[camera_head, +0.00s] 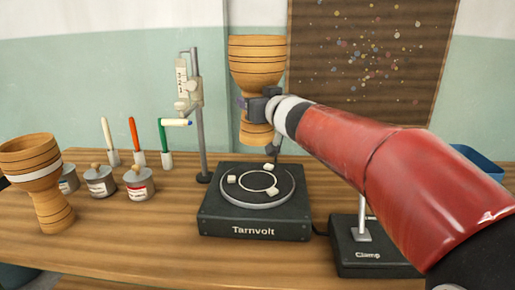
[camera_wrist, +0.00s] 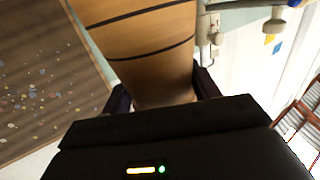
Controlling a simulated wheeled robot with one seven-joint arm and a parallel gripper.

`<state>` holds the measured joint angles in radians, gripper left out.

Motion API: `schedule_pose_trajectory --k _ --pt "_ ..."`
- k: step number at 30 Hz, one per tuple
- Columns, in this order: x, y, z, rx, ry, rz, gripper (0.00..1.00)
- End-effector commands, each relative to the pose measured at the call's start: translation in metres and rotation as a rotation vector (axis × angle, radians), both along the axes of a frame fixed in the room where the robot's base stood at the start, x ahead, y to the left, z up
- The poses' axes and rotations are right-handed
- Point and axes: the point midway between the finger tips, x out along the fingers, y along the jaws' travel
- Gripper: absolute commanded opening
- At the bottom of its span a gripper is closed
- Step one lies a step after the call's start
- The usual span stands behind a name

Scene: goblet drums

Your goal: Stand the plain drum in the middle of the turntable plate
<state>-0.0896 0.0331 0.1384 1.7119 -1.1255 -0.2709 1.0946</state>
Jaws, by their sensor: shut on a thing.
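The plain drum (camera_head: 257,62), wooden with thin dark rings and no white band, hangs upright in my gripper (camera_head: 250,108) at its narrow waist. It is above and slightly behind the turntable plate (camera_head: 281,196), clear of it. In the wrist view the drum (camera_wrist: 140,45) fills the upper middle, with my gripper's fingers (camera_wrist: 163,92) on both sides of it. The turntable plate is a dark disc with a pale ring and several small white blocks, on a black base marked Tarnvolt.
A drum with a white band (camera_head: 35,180) stands at the far left. Several lidded jars (camera_head: 100,182) and upright markers (camera_head: 136,140) stand between it and the turntable. A stand with a pen arm (camera_head: 200,120) rises at the plate's left.

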Motion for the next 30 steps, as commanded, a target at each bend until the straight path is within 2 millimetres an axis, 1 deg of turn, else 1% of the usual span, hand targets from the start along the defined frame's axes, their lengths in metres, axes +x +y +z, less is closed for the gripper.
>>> schedule_pose_trajectory --k 7,9,11,13,17,21,25,30 --pt "-0.001 0.0 -0.041 0.003 0.0 -0.001 0.11" --pt "0.0 0.0 -0.062 0.003 -0.003 -0.001 0.11" --pt "0.0 0.0 -0.071 0.002 -0.004 -0.001 0.11" --pt "0.0 0.0 -0.077 0.001 -0.004 -0.001 0.11" --pt "0.0 0.0 -0.083 0.001 -0.006 0.0 0.11" --pt "0.0 0.0 -0.103 0.001 -0.003 -0.001 0.11" --pt "0.0 0.0 -0.119 0.001 -0.004 -0.001 0.11" --pt "0.0 0.0 -0.123 0.0 -0.008 -0.001 0.11"
